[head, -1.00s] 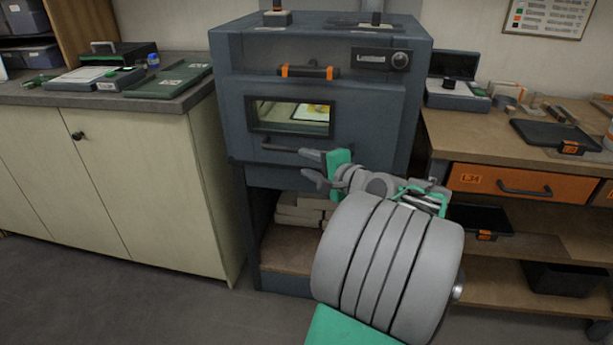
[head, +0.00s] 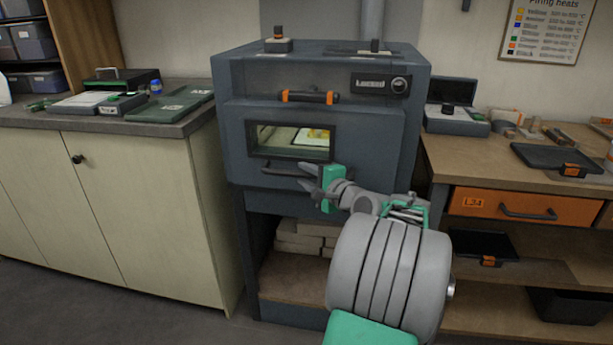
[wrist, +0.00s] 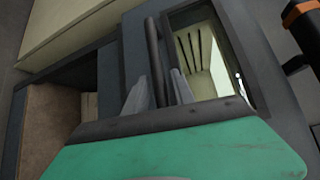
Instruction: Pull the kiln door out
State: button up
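The kiln (head: 325,75) is a dark grey box on a stand. Its door (head: 375,135) looks closed and has a window (head: 290,140) with a yellow-marked piece visible inside. A dark bar handle (head: 275,169) runs across the door under the window. My gripper (head: 309,181) is at the right part of this bar, fingers towards the door. In the wrist view, the bar (wrist: 155,60) passes between the two grey fingers (wrist: 158,92), with gaps visible beside it. The fingers look open around the bar, not closed on it. My gripper hides the bar's right end in the head view.
A second handle with orange ends (head: 308,97) is above the window. A cream cabinet (head: 130,205) stands left, and a workbench with an orange drawer (head: 480,204) stands right. Pale bricks (head: 298,240) lie on the shelf below. Floor is clear at front left.

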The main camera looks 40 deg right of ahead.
grip_shut()
dwell(1.1)
